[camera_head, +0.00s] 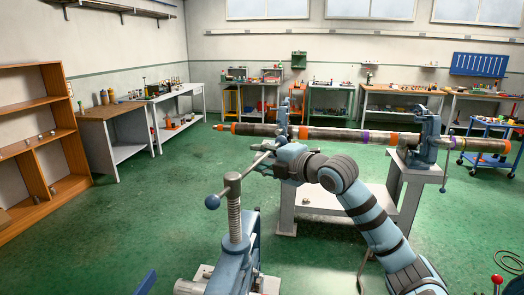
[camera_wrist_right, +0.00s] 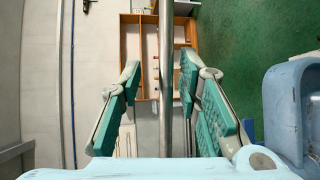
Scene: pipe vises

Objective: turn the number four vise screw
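A blue vise (camera_head: 238,262) stands in the near foreground of the head view. Its upright threaded screw (camera_head: 234,215) carries a slanted metal handle bar (camera_head: 222,194) with a ball at its near end. My right gripper (camera_head: 262,160) is at the far end of this bar. In the right wrist view a metal bar (camera_wrist_right: 166,60) runs between the two green-padded fingers of the right gripper (camera_wrist_right: 158,82). The fingers are apart, with a gap on both sides of the bar. No number is readable on the vise. My left gripper is not in view.
A long pipe (camera_head: 335,135) with orange and purple bands lies across blue vises behind my right arm; one vise (camera_head: 426,140) stands on a grey table (camera_head: 412,172) at right. A wooden shelf (camera_head: 38,140) and workbenches line the walls. Green floor is open at left.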

